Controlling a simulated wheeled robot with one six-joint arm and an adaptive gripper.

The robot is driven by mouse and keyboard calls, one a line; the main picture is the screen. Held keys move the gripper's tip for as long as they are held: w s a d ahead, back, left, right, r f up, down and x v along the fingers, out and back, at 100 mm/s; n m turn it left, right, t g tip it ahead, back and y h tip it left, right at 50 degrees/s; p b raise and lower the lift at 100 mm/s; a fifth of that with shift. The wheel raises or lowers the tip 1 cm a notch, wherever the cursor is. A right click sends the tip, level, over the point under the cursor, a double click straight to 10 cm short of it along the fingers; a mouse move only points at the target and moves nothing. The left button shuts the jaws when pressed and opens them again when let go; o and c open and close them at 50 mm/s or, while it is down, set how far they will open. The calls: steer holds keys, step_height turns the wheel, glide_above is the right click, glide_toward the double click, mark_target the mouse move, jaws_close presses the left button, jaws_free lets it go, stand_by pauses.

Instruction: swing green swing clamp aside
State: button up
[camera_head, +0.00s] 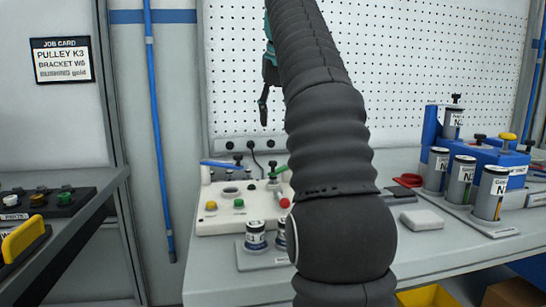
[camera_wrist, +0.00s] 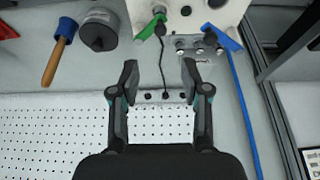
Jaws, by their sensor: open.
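The green swing clamp (camera_head: 278,171) is on the right part of a white fixture box (camera_head: 218,220) on the bench, partly behind my arm. In the wrist view the green clamp (camera_wrist: 150,27) lies near the top, beside a dark knob post. A blue clamp (camera_head: 220,165) is on the left part of the same box; it also shows in the wrist view (camera_wrist: 222,37). My gripper (camera_wrist: 160,70) is open and empty, its two fingers apart with a black cable between them in the picture. In the head view my gripper (camera_head: 265,98) hangs above and behind the box, apart from the clamp.
Several labelled canisters (camera_head: 460,182) stand in a holder at right. Two small canisters (camera_head: 256,236) stand before the box. A mallet with a wooden handle (camera_wrist: 54,62) and a dark round part (camera_wrist: 97,32) lie near the fixture. A pegboard (camera_head: 420,60) rises behind.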

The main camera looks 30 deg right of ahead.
mark_target(273, 162)
steer(key=b+x, duration=0.3)
steer(key=x, duration=0.8)
steer(key=shift+w+f, duration=0.15)
steer(key=shift+f, duration=0.05)
jaws_close()
